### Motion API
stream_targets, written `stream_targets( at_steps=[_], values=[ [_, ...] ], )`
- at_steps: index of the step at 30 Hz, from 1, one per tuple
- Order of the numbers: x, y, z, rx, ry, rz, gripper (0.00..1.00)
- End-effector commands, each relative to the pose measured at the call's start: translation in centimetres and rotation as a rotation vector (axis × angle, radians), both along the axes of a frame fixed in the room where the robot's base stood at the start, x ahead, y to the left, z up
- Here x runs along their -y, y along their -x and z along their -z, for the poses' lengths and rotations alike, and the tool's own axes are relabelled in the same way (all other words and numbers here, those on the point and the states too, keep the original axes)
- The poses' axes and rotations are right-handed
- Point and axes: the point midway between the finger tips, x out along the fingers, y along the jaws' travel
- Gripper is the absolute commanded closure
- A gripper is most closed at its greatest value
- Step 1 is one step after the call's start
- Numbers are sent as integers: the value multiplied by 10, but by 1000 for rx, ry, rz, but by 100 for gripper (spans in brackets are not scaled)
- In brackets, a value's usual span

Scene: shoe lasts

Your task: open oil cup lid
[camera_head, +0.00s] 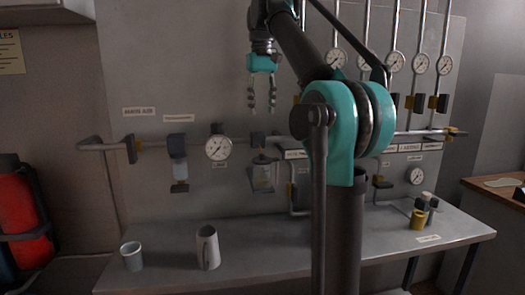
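A small clear glass cup (262,179) with a dark cap (262,160) hangs under the pipe on the panel, right of a round gauge. It looks like the oil cup, and its cap appears to be in place. A filter-like unit (179,165) with a pale bowl hangs further left. My gripper (262,110) points down above the glass cup in the picture, with its two fingers apart and nothing between them. It is apart from the cup; its distance from the panel is hard to judge.
A white gauge (218,148) sits left of the cup, with more gauges (396,62) at upper right. My arm hides part of the panel's middle.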

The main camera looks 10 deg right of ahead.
Motion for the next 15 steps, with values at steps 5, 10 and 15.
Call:
stream_targets(
  at_steps=[5,10,15],
  values=[
    [0,1,30,0,0,0,61],
    [1,1,61,0,0,0,61],
    [1,0,93,0,0,0,61]
  ],
)
